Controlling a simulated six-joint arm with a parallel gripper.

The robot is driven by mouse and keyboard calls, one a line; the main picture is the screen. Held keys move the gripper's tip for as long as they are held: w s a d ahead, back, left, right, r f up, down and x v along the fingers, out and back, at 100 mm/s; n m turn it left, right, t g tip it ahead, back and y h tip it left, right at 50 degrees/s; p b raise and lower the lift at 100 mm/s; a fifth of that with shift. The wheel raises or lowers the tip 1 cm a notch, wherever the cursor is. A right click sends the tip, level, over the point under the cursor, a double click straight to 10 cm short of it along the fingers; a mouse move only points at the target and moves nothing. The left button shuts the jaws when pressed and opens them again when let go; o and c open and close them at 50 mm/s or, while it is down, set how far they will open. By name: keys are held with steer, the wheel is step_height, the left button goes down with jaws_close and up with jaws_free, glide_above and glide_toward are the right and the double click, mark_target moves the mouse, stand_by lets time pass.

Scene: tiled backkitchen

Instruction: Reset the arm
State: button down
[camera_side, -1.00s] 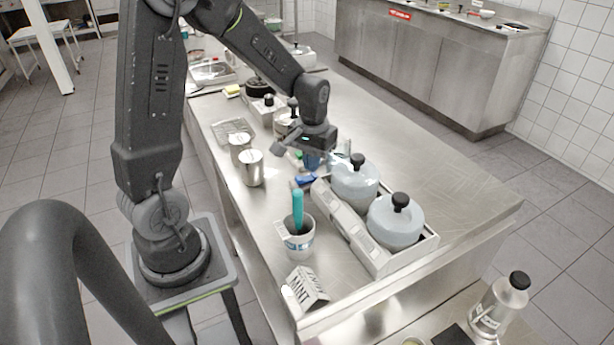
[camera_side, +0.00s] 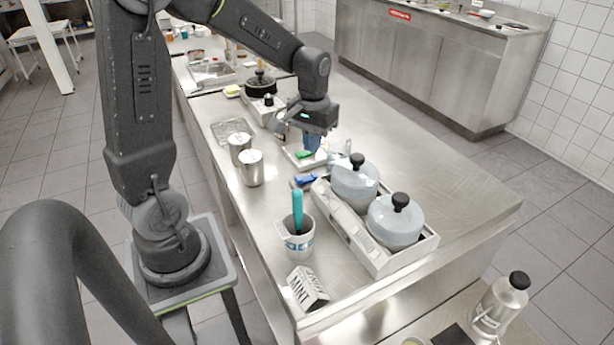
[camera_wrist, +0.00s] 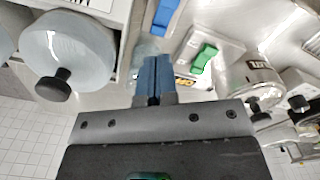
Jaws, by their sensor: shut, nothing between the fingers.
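My gripper (camera_side: 313,143) hangs over the steel worktop (camera_side: 430,165), just beyond the tray of lidded pots. Its blue fingers are together with nothing between them, which also shows in the wrist view (camera_wrist: 154,98). A blue object (camera_side: 305,181) lies on the worktop on the near side of the gripper; it shows in the wrist view too (camera_wrist: 160,17). A green item (camera_wrist: 204,57) on a pale tray is close to the fingers in the wrist view. Whether the fingers touch anything below is not shown; they look clear.
A white tray (camera_side: 349,220) holds two pale blue pots (camera_side: 396,226) with black knobs. The worktop's right side is bare.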

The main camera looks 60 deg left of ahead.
steer(key=s+d+r+m+t, duration=0.5)
steer(key=s+d+r, duration=0.5)
steer(key=s+d, duration=0.3)
steer(key=shift+m+t, duration=0.3)
steer(key=shift+m, duration=0.2)
